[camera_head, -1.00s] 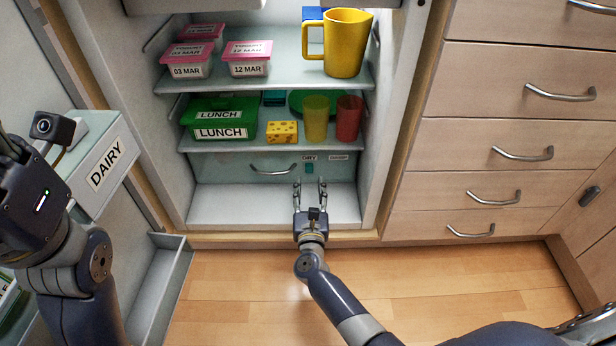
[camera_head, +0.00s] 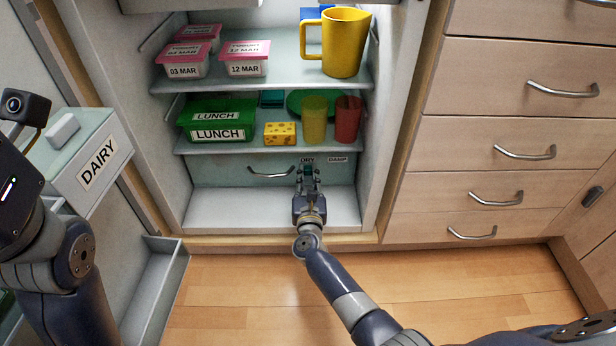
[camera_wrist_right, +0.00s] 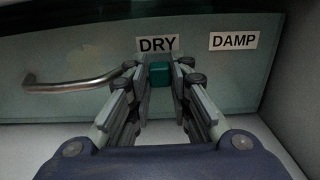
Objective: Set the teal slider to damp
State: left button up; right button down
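The teal slider (camera_wrist_right: 160,74) sits under the DRY label (camera_wrist_right: 158,44) on the front of the fridge's bottom drawer. The DAMP label (camera_wrist_right: 233,41) is to its right. In the head view the slider (camera_head: 307,168) is partly hidden by my right gripper (camera_head: 308,174). That gripper's fingers stand on both sides of the slider, drawn in close against it, and it also shows in the right wrist view (camera_wrist_right: 162,80). My left arm is at the left edge of the head view, and its fingertips are out of frame.
The drawer has a metal handle (camera_wrist_right: 75,84) left of the slider. The shelf above holds a green lunch box (camera_head: 217,120), a cheese block (camera_head: 280,133), a yellow cup (camera_head: 314,119) and a red cup (camera_head: 347,119). The drawer front right of the slider is clear.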

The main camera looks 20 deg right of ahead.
aim_at(338, 167)
jog(key=d, duration=0.2)
jog(key=s+d, duration=0.1)
jog(key=d, duration=0.2)
jog(key=s+d, duration=0.1)
jog(key=d, duration=0.2)
jog(key=shift+s+d, duration=0.2)
jog(key=shift+s, duration=0.05)
jog(key=shift+d, duration=0.1)
jog(key=c, duration=1.4)
grip_release()
jog(key=shift+c, duration=0.2)
jog(key=shift+s, duration=0.3)
jog(key=v, duration=1.1)
jog(key=shift+s, duration=0.2)
